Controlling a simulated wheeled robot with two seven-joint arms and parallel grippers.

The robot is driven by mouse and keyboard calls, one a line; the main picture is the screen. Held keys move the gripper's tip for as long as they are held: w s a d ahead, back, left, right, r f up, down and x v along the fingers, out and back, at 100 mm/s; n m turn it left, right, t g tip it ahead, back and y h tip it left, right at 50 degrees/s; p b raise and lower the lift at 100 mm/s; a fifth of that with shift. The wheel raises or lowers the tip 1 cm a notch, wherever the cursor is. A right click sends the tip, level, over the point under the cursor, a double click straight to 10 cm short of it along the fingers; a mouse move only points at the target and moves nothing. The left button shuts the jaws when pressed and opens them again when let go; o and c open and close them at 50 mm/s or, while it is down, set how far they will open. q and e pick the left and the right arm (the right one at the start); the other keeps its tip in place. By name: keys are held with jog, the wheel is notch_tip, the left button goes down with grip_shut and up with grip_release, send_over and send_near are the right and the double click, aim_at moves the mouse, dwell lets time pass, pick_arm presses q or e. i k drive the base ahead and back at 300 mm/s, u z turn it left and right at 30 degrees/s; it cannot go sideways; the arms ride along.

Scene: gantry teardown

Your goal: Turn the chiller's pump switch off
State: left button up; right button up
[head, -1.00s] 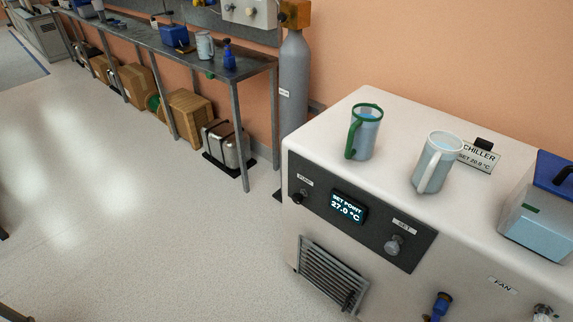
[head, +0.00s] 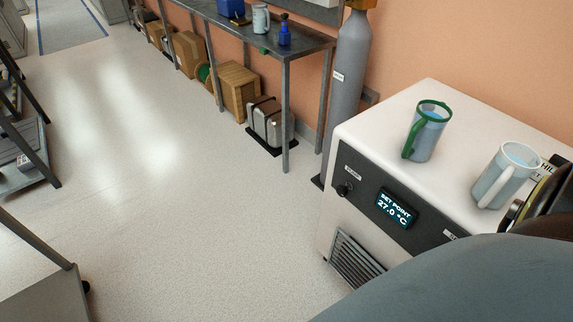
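The chiller (head: 470,130) is a white cabinet at the right with a dark front panel. The pump switch (head: 344,189) is a small black knob at the panel's left end, under a small white label (head: 353,172). Which way the knob points is too small to tell. Right of it, the display (head: 396,209) reads SET POINT 27.0 °C. My own grey arm link covers the lower right and hides the rest of the chiller's front. Neither gripper shows in the picture.
A green-rimmed jug (head: 428,132) and a white jug (head: 506,174) stand on the chiller's top. A grey gas cylinder (head: 349,85) stands behind its left corner. A metal bench (head: 285,42) runs along the wall. The floor (head: 190,220) left of the chiller is clear.

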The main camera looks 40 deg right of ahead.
aim_at(342, 191)
jog(key=u, duration=0.3)
jog(key=i, duration=1.8)
jog(key=z, duration=2.75)
